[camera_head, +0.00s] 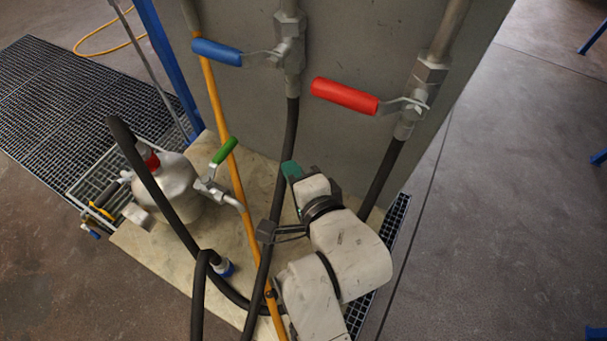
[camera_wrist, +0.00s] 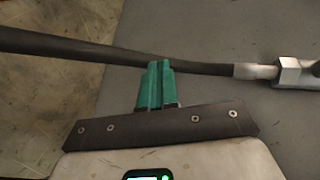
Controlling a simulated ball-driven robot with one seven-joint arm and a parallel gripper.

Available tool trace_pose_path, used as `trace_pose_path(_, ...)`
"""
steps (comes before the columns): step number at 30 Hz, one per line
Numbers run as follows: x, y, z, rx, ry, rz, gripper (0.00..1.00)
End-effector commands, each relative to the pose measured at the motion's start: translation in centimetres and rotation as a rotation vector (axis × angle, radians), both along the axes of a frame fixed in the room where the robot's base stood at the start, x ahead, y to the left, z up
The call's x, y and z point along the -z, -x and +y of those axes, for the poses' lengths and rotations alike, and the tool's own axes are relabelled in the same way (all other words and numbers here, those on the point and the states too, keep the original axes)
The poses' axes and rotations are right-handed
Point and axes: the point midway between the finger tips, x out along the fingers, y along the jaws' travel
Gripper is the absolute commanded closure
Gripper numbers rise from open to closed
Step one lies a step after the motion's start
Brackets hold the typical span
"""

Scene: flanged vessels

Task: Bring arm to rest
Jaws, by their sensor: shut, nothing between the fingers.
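My gripper (camera_head: 290,169) shows its green fingers in the head view, raised in front of the grey panel, between a black hose on its left and another on its right. In the wrist view the two green fingers of my gripper (camera_wrist: 160,67) are pressed together with nothing between them. A black hose (camera_wrist: 85,48) runs across behind the fingertips there; I cannot tell whether they touch it. My pale arm is bent at the lower middle of the head view.
The grey panel (camera_head: 380,40) carries a blue-handled valve (camera_head: 217,52) and a red-handled valve (camera_head: 345,96). A metal vessel (camera_head: 172,185) with a green-handled valve (camera_head: 224,151) stands left of my arm. Black hoses and a yellow pipe (camera_head: 218,110) pass close by. Open floor (camera_head: 500,220) lies right.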

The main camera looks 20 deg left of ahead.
Motion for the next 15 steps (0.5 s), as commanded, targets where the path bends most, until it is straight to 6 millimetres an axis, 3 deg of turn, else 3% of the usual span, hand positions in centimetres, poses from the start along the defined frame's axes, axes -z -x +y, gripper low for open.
trace_pose_path(6, -0.7, 0.1, -1.8, 0.001, 0.000, 0.000, 1.00)
trace_pose_path(15, -0.8, 0.1, -2.0, 0.000, 0.001, -0.001, 1.00)
